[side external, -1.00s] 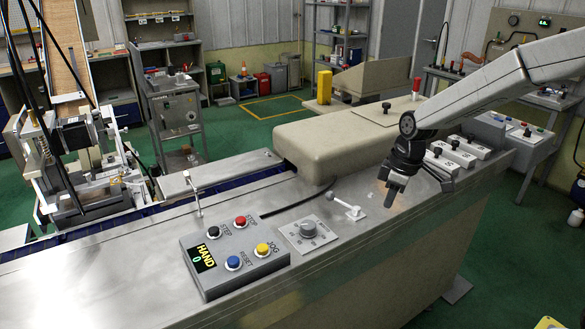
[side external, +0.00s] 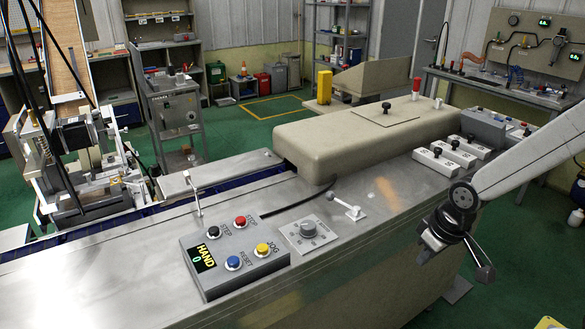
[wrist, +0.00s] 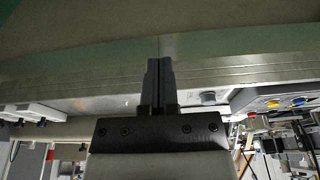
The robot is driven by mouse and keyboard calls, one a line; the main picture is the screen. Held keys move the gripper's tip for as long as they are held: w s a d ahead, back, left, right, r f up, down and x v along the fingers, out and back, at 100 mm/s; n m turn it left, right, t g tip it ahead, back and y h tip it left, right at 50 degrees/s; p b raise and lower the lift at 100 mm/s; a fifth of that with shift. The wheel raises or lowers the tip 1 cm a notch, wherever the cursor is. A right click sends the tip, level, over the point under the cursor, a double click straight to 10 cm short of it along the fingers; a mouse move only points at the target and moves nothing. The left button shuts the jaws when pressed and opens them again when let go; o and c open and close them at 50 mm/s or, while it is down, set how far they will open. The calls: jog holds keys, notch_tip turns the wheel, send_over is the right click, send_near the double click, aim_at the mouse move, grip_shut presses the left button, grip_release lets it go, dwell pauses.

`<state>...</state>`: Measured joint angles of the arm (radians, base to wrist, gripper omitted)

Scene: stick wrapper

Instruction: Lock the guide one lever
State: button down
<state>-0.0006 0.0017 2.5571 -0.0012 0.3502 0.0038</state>
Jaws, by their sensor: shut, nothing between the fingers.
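A small silver lever (side external: 345,206) with a round end is mounted on the bench top, right of the dial plate. Several pale blocks with black knobs (side external: 452,146) sit in a row near the bench's right end; their markings are too small to read. I cannot tell which of these is guide one. My gripper (side external: 484,270) is shut and empty, at the right beyond the bench's front edge, apart from the lever and the blocks. In the wrist view my gripper's closed fingers (wrist: 159,75) point towards the bench front, and the black knobs (wrist: 30,122) show at lower left.
A control box (side external: 232,262) with coloured buttons and a "HAND" display stands on the bench, beside a dial plate (side external: 307,234). A large beige cover (side external: 345,140) takes up the rear of the bench. The front strip of bench top right of the lever is clear.

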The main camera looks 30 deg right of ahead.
aim_at(343, 203)
jog(key=w+r+m, duration=0.1)
jog(key=w+r, duration=0.1)
jog(key=w, duration=1.4)
jog(key=w+d+r+m+h, duration=0.1)
jog(key=w+r+m, duration=0.1)
jog(key=w, duration=1.5)
jog(key=shift+d+r+t, duration=0.3)
jog(key=shift+r+t, duration=0.1)
jog(key=shift+r, duration=0.4)
jog(key=shift+w+f, duration=0.1)
jog(key=shift+f, duration=0.05)
jog(key=x, duration=0.9)
jog(key=shift+w+f, duration=0.1)
jog(key=shift+f, duration=0.2)
jog(key=shift+s+a+r, duration=0.1)
jog(key=shift+s+a, duration=0.1)
jog(key=shift+s, duration=0.4)
jog(key=shift+s+a+r, duration=0.1)
jog(key=shift+s+a, duration=0.05)
jog(key=shift+s, duration=0.45)
jog(key=shift+s+a+r, duration=0.15)
jog(key=shift+s+a, duration=0.05)
jog(key=shift+s, duration=0.4)
jog(key=shift+s+a, duration=0.35)
jog(key=shift+a, duration=0.2)
jog(key=shift+s+a, duration=0.35)
jog(key=shift+a, duration=0.25)
jog(key=shift+w+d, duration=0.1)
jog(key=shift+d, duration=0.05)
